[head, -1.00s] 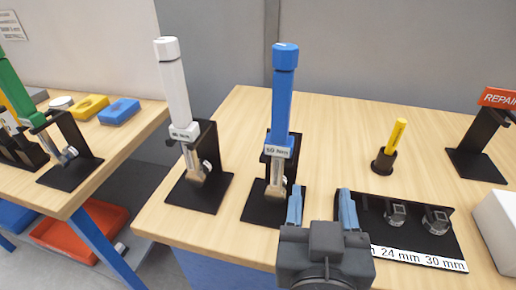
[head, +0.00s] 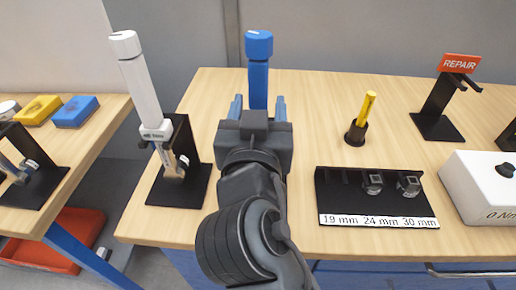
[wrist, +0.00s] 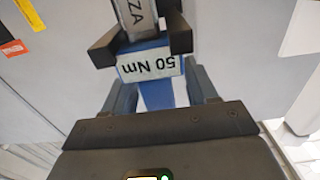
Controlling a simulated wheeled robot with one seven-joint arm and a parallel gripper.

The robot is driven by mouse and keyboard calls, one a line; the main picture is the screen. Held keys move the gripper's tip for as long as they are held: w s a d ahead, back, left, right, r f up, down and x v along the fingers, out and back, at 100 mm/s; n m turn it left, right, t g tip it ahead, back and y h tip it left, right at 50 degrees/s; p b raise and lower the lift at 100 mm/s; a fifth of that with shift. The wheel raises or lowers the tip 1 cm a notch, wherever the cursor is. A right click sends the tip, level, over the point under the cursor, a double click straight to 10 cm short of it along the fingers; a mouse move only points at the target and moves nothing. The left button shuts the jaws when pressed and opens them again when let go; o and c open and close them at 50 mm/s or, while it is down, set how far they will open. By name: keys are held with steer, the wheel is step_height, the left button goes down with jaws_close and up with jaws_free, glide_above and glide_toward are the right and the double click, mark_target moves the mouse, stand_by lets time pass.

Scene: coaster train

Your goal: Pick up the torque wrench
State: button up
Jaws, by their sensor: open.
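A blue torque wrench (head: 259,62) stands upright in its stand, its lower part hidden behind my arm in the head view. In the wrist view its blue handle (wrist: 157,95) shows between my fingers, beside a white label reading 50 Nm (wrist: 150,66). My gripper (head: 258,108) is open, with one finger on each side of the handle; I cannot tell whether either touches it. A black forked holder (wrist: 181,41) sits around the wrench just past the label. A white torque wrench (head: 140,82) stands in a black stand (head: 190,188) to the left.
A socket holder (head: 345,205) marked 19, 24 and 30 mm lies to the right. Behind it are a yellow-handled tool (head: 367,108) and a REPAIR stand (head: 435,125). A white box (head: 480,190) is far right. A second table (head: 95,135) stands left, across a gap.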

steer(key=shift+w, duration=0.25)
steer(key=shift+c, duration=0.3)
jaws_close()
stand_by(0.9)
steer(key=shift+r, duration=0.1)
